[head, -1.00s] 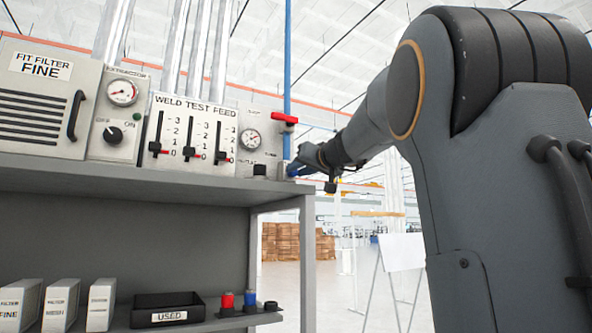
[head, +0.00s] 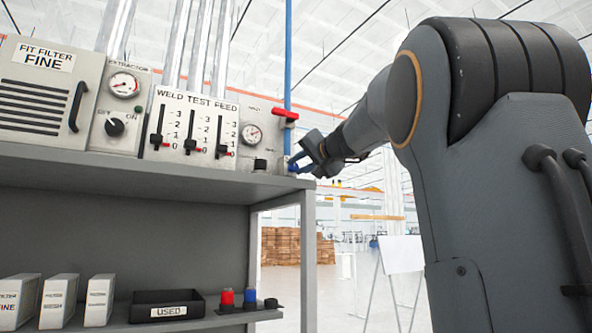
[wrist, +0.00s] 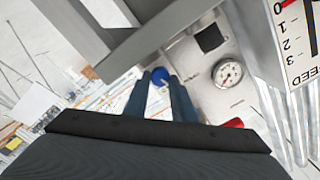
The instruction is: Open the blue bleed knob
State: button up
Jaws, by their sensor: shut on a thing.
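The blue bleed knob (head: 292,169) is small and sits at the lower right end of the weld test feed panel (head: 262,130). It also shows in the wrist view (wrist: 160,74), between the tips of my two fingers. My gripper (head: 297,163) reaches in from the right and is shut on the blue knob; it also shows in the wrist view (wrist: 161,82). The fingers cover part of the knob, so its exact turn cannot be read.
A red lever (head: 285,115) on the blue pipe (head: 287,60) is just above the gripper. The grey shelf (head: 180,175) runs below. Open floor lies to the right.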

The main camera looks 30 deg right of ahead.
jog(key=m, duration=0.6)
jog(key=shift+m, duration=0.3)
jog(key=m, duration=0.5)
jog(key=shift+d+f+m+p, duration=0.1)
jog(key=shift+m+p, duration=0.2)
jog(key=o, duration=1.1)
jog(key=shift+c, duration=0.2)
